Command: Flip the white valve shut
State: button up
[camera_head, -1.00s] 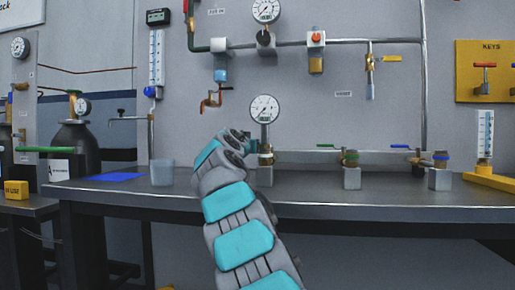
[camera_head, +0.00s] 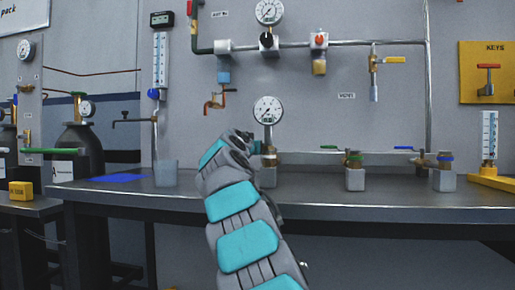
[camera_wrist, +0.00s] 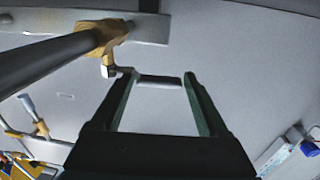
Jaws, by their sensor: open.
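The white valve's handle (camera_wrist: 160,80) is a short pale bar in the wrist view. It reaches right from a brass valve body (camera_wrist: 97,40) on a thick grey pipe (camera_wrist: 38,64). My gripper (camera_wrist: 160,76) is open, with its two dark green fingers on either side of the handle. The handle lies across the gap near the fingertips; I cannot tell whether either finger touches it. In the head view my arm reaches up to the bench, and its end hides the gripper and the white handle.
Wall pipes with a yellow-handled valve (camera_head: 375,70) run above. A yellow key board (camera_head: 487,72) hangs at right.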

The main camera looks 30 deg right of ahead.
jog(key=v, duration=0.7)
jog(key=shift+s+f, duration=0.1)
jog(key=shift+c, duration=0.3)
